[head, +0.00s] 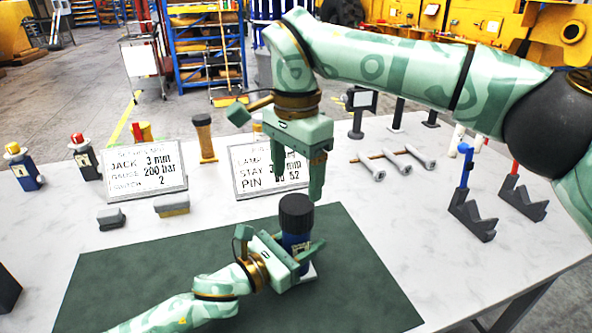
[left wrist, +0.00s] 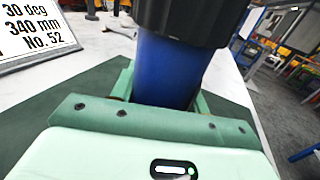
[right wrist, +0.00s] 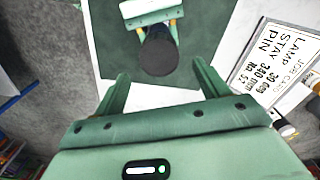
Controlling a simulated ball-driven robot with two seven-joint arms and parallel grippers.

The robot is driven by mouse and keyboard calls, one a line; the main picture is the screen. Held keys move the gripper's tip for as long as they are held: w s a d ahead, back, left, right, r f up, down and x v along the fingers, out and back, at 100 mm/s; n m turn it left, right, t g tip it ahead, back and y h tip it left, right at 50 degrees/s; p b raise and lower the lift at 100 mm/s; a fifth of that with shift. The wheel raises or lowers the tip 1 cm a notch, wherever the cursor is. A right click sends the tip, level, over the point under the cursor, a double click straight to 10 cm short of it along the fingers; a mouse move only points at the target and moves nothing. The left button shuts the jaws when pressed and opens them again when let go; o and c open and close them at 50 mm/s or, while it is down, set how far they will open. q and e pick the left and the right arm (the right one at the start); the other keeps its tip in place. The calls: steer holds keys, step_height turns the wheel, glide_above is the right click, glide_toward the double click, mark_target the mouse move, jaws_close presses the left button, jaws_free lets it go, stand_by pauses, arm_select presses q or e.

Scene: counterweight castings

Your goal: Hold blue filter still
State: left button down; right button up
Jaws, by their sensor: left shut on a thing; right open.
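The blue filter (head: 296,240) stands upright on the dark green mat (head: 350,270), with a black ribbed cap (head: 296,212) on top. My left gripper (head: 300,258) is shut around its blue body, below the cap. In the left wrist view the blue body (left wrist: 172,70) sits between the fingers, and the cap (left wrist: 190,15) is cut off at the top. My right gripper (head: 300,190) is open and empty, pointing down above the cap. In the right wrist view the cap (right wrist: 159,52) shows beyond and between its open fingers (right wrist: 160,85).
Two printed cards (head: 145,170) (head: 268,168) stand behind the mat. Grey rods (head: 395,162) and V-notched stands (head: 472,215) (head: 522,200) are on the right. The right part of the mat is clear.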

mark_target(296, 203)
stand_by(0.3)
steer(key=shift+f, duration=4.05)
